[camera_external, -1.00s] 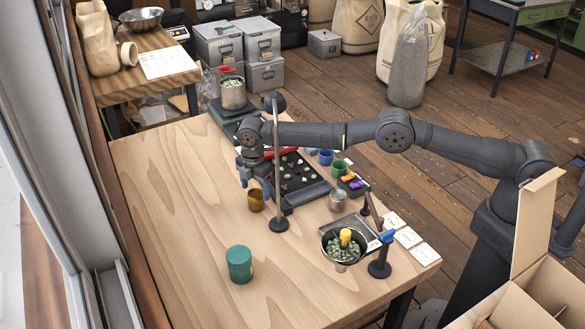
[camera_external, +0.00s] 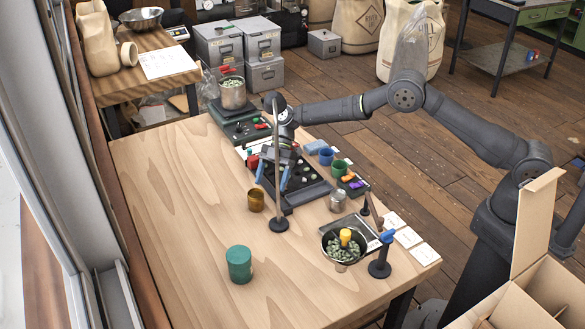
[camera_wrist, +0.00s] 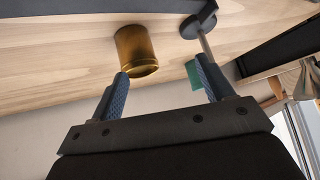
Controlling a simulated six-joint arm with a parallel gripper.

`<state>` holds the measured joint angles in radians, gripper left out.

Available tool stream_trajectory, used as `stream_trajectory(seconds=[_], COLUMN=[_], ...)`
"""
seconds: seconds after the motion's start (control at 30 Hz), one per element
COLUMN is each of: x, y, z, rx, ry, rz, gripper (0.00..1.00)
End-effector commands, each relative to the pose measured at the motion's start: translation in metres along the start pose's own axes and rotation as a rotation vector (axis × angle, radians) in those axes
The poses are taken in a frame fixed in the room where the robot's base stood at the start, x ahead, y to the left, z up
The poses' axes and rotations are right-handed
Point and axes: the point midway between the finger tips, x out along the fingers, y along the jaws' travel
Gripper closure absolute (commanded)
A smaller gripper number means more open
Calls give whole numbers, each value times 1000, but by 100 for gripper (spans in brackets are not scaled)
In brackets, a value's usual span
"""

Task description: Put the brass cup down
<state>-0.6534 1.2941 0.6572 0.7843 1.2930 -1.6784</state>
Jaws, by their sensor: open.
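The brass cup (camera_external: 256,200) stands upright on the wooden table (camera_external: 190,220), to the left of the thin upright stand. My gripper (camera_external: 273,180) is open and empty, above the front part of the dark tray and up and right of the cup.
A thin stand (camera_external: 278,225) rises close beside the cup and my gripper. A dark sorting tray (camera_external: 298,200) lies behind. A green canister (camera_external: 239,264) stands nearer the front. A bowl of green beans (camera_external: 345,255) is to the right. The table's left side is clear.

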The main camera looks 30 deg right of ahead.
Motion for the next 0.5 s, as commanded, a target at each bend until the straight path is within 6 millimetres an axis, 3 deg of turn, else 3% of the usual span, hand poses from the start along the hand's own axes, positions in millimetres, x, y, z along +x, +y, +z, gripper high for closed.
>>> stream_trajectory(seconds=[0.27, 0.5], x=[-32, -67], y=[-31, -58], z=[10, 41], rx=[62, 181], ry=[311, 442], rz=[176, 419], gripper=[27, 27])
